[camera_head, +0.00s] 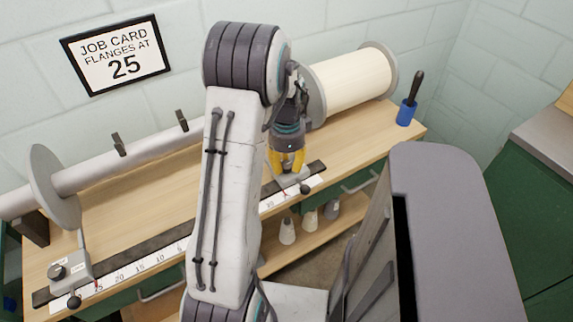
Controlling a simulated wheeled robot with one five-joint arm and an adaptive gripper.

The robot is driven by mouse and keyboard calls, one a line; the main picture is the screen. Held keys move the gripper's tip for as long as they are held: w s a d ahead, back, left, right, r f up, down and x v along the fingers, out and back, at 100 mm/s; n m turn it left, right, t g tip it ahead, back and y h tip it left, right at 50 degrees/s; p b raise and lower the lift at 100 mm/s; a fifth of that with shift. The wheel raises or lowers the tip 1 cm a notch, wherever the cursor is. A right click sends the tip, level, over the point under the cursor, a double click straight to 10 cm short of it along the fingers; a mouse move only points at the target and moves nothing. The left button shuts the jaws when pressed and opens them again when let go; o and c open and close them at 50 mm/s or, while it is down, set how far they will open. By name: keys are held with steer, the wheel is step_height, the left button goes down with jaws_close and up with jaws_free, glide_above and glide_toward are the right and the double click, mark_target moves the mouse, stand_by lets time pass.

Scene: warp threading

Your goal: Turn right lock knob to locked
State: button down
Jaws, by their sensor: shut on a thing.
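My gripper (289,168) reaches down in front of the cream roll, its yellow fingers shut over the top of the right carriage (291,180). The right lock knob is hidden between and behind the fingers, so its turn position cannot be read. The right carriage sits on the dark rail near the right end of the white scale, with a black ball handle (305,189) at its front and a red pointer over the scale.
A left carriage (75,271) with a dark knob (57,271) sits at the rail's far left. A flange (54,188) stands on the long bar (125,160). A blue pot (406,112) holds a black-handled tool at the bench's right. Several cones (310,220) stand on the lower shelf. A job card (115,55) reads 25.

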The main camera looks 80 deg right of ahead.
mark_target(287, 165)
steer(key=shift+f+m, duration=0.1)
steer(key=shift+m, duration=0.8)
steer(key=c, duration=0.8)
jaws_free()
steer(key=shift+c, duration=0.2)
step_height(287, 165, up, 12)
stand_by(0.6)
